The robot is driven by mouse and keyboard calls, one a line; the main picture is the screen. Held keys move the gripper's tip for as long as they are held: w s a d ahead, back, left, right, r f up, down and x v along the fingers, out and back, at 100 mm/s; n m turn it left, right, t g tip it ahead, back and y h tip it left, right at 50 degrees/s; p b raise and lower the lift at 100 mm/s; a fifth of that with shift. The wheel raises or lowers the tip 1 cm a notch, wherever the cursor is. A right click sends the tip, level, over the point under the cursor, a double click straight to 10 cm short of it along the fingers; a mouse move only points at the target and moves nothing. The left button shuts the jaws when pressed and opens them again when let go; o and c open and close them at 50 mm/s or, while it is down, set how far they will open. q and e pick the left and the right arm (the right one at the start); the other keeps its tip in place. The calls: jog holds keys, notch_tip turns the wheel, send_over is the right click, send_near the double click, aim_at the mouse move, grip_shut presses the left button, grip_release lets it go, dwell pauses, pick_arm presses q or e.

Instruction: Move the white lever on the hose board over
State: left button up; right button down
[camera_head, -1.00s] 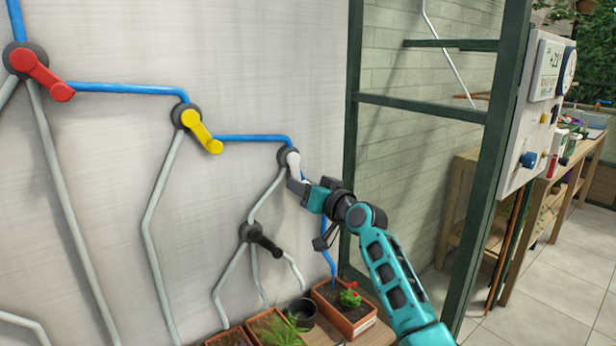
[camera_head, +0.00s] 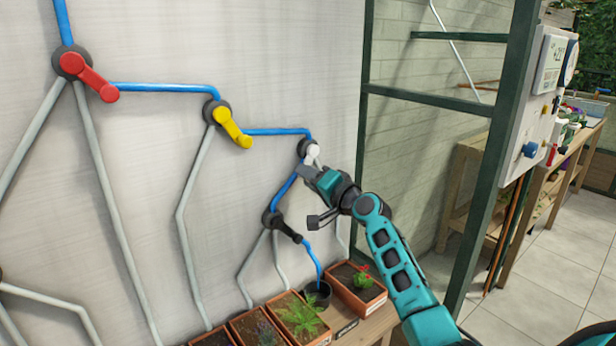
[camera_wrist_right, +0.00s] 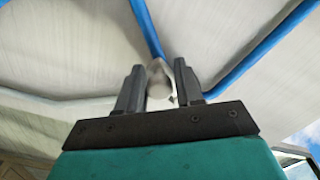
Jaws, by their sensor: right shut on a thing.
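The white lever (camera_head: 312,152) sits on a dark round joint at the right end of the blue line on the hose board (camera_head: 240,60). My right gripper (camera_head: 308,173) is at the lever, its fingers just below the joint. In the right wrist view the lever's pale end (camera_wrist_right: 160,82) lies between the two dark fingers of the right gripper (camera_wrist_right: 158,88), which is shut on it. My left gripper is not in view.
The red lever (camera_head: 92,79) and yellow lever (camera_head: 233,128) are further left on the board. Planter boxes (camera_head: 298,316) stand on a wooden shelf below. A green metal post (camera_head: 505,130) rises right of my right arm. A control panel (camera_head: 540,110) stands beyond it.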

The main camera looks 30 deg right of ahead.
jog(key=shift+d+r+m, duration=0.2)
jog(key=shift+d+m, duration=0.1)
jog(key=c, duration=1.2)
grip_release()
jog(key=shift+o, duration=1.4)
jog(key=shift+d+f, duration=0.1)
jog(key=shift+f, duration=0.05)
jog(key=s, duration=1.3)
jog(key=shift+d, duration=0.35)
